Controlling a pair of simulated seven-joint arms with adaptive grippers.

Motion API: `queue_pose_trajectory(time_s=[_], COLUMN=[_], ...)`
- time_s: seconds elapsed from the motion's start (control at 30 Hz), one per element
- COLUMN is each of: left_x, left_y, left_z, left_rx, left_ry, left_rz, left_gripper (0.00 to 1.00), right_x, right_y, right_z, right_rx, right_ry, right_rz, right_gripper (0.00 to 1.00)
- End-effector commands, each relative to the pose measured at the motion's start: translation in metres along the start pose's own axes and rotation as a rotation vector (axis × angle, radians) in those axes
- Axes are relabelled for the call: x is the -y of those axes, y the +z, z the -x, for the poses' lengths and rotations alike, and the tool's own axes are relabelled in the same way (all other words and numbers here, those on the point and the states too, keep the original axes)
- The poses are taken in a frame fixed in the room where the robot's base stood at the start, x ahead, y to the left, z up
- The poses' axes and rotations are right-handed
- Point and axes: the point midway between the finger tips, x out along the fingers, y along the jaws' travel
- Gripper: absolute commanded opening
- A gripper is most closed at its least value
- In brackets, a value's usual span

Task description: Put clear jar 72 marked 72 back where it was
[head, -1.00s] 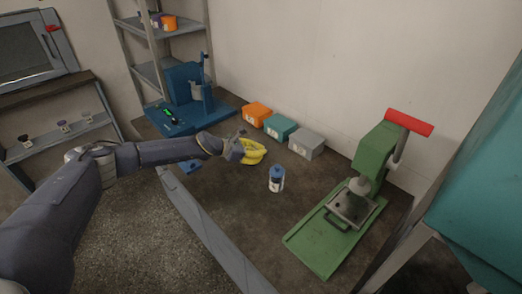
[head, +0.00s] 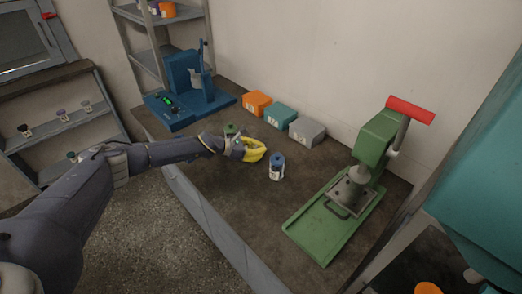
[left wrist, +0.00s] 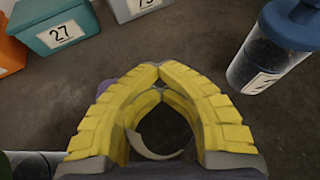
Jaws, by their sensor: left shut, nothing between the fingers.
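A clear jar with a blue lid (head: 277,166) stands upright on the dark bench, just right of my left gripper (head: 254,151). It also shows at the upper right of the left wrist view (left wrist: 275,50); its label is too slanted to read. A jar with a green lid (head: 231,130) stands on the bench behind my left wrist, partly hidden. My left gripper's yellow fingers meet at the tips in the left wrist view (left wrist: 160,72) and hold nothing. Something purple (left wrist: 124,86) shows partly behind them. I cannot tell which jar is 72. My right gripper is out of view.
Orange (head: 257,103), teal (head: 281,118) and grey (head: 307,131) bins line the wall. A green press (head: 345,195) stands right, a blue device (head: 190,95) back left. Several small jars stand on the left shelf (head: 50,133). The bench front is clear.

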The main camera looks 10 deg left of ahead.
Motion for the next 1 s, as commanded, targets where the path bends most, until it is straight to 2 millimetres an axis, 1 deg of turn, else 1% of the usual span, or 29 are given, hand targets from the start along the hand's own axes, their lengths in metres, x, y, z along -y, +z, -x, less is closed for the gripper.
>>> queue_pose_trajectory(time_s=[0.37, 1.0], left_x=[0.0001, 0.0003], left_y=[-0.0006, -0.0092], left_z=[-0.0005, -0.0052], left_rx=[0.0, 0.001], left_ry=[0.0, -0.001], left_rz=[0.0, 0.0], left_gripper=[0.0, 0.0], right_x=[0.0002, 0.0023], right_y=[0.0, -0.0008], right_z=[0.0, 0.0], right_rx=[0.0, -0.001], right_ry=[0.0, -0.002], right_rz=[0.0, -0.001], right_gripper=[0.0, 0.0])
